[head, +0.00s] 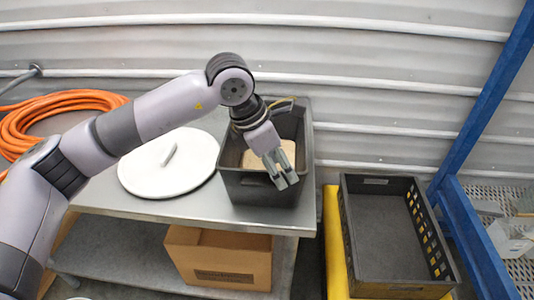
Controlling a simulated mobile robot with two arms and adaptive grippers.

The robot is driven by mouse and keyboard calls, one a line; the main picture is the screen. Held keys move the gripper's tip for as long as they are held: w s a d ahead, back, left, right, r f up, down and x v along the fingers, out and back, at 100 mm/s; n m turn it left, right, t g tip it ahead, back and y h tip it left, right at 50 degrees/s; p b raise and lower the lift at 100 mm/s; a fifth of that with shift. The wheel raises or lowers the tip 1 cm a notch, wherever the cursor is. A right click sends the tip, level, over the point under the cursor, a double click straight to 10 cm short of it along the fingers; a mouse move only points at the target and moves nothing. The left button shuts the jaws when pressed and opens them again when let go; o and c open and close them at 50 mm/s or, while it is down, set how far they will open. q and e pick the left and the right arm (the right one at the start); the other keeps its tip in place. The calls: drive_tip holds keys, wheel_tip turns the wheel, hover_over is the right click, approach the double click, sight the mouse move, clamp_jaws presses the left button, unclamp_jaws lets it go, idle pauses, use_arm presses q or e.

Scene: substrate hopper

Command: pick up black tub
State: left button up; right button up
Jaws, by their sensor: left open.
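The black tub (307,150) stands upright on the right end of a grey metal table. Some light tan material (254,160) lies inside it, partly hidden by my gripper. My left gripper (287,184) is open and points down over the tub's front part, near its front rim. I cannot tell whether a finger touches the rim. My left arm hides part of the tub's left and back side. My right gripper is not in the view.
A round white lid (140,178) and a coiled orange hose (22,120) lie on the table (225,210). A cardboard box (218,257) sits below. An empty black crate (390,235) stands right, beside a blue frame (475,105) and corrugated wall.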

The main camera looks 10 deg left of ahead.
sight(287, 180)
use_arm(q)
drive_tip(key=shift+d+f, duration=0.15)
drive_tip(key=shift+f, duration=0.2)
drive_tip(key=p+x, duration=0.2)
drive_tip(key=x, duration=0.1)
drive_tip(key=shift+d+f, duration=0.1)
drive_tip(key=shift+f, duration=0.2)
drive_tip(key=shift+w+d+f, duration=0.1)
drive_tip(key=shift+d+f, duration=0.05)
drive_tip(key=shift+f, duration=0.2)
clamp_jaws()
drive_tip(key=shift+r, duration=0.1)
